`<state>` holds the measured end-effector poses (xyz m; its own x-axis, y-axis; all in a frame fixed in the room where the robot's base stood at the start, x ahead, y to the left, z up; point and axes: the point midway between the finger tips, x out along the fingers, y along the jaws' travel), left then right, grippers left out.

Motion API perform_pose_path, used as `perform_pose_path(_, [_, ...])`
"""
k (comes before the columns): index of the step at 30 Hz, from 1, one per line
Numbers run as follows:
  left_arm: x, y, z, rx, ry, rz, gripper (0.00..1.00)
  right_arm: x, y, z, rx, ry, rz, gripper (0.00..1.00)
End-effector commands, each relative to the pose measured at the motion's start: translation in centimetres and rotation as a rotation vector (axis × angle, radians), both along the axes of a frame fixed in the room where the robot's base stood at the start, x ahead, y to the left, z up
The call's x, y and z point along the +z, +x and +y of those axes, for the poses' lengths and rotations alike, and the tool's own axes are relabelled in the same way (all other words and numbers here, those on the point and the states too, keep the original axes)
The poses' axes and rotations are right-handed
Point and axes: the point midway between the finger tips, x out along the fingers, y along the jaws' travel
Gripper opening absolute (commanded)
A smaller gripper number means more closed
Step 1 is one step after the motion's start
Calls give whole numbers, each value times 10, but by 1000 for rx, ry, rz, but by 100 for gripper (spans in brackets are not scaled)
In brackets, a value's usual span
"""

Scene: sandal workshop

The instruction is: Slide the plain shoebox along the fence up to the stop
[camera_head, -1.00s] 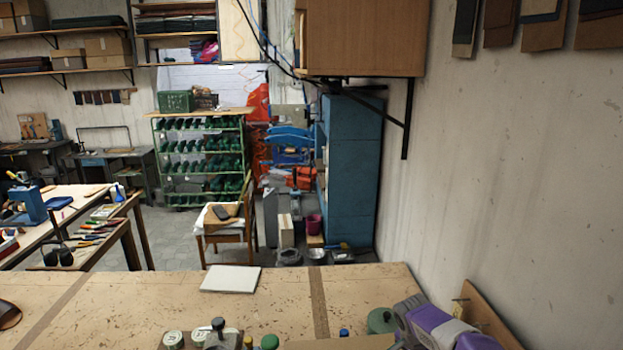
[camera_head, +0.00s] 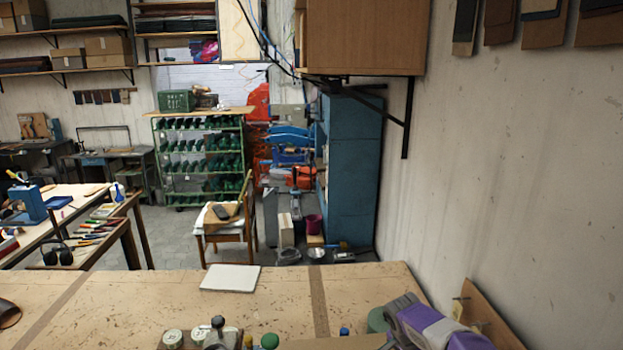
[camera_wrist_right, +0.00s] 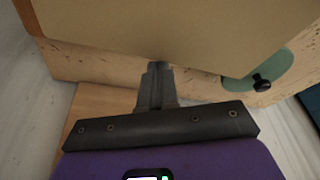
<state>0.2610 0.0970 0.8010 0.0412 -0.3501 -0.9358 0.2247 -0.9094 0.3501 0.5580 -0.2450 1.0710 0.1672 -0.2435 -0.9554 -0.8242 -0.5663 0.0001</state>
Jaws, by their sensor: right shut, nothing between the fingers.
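A plain tan box surface, apparently the shoebox (camera_wrist_right: 170,35), fills the top of the right wrist view. In the head view only a strip of it (camera_head: 335,343) shows at the bottom edge. My right gripper (camera_wrist_right: 158,70) is shut and empty, its fingertips at the box's near edge; I cannot tell whether they touch it. In the head view the purple right arm (camera_head: 430,322) comes in at the lower right, its fingertips hidden. I cannot make out the fence or the stop with certainty. My left gripper is not in view.
A green round thing (camera_head: 378,320) stands beside the arm. Jars (camera_head: 173,338) and a knobbed metal tool (camera_head: 218,332) are at the bottom. A white slab (camera_head: 231,277) lies at the bench's far edge. A wooden board (camera_head: 487,315) stands near the right wall. The bench (camera_head: 130,300) is largely clear.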

Motion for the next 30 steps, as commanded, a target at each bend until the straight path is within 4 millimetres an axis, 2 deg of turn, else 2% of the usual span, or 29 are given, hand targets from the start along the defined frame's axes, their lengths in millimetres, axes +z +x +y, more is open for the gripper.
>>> perform_pose_path(30, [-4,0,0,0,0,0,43,0,-2,21,0,1,1,0])
